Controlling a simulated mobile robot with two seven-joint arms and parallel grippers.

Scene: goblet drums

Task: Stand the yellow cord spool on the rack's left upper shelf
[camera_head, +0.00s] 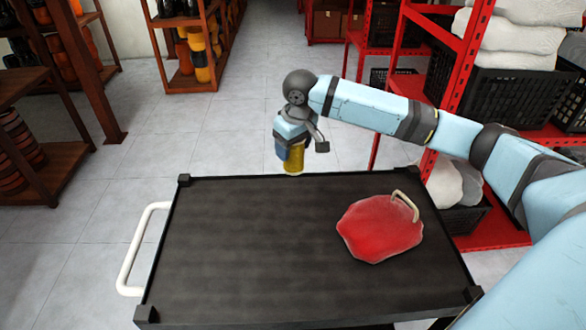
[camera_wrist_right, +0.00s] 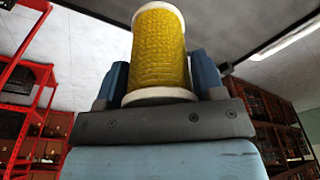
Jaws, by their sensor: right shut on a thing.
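The yellow cord spool (camera_wrist_right: 160,52) with pale end flanges is between the two blue fingers of my right gripper (camera_wrist_right: 161,78). In the head view the spool (camera_head: 294,160) shows partly behind the fingers of my right gripper (camera_head: 287,156). The gripper is shut on it and holds it just beyond the cart's far edge, as seen from above. A red metal rack (camera_head: 466,62) stands at the right. Wooden racks (camera_head: 182,84) stand at the back and left. I cannot tell which rack the task means. My left gripper is out of view.
A black cart top (camera_head: 250,240) with a white side handle (camera_head: 139,245) is in front of me. A red bag-like thing with a pale handle (camera_head: 380,230) lies on its right. Black crates (camera_head: 497,98) with white sacks fill the red rack. Grey floor is open beyond the cart.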

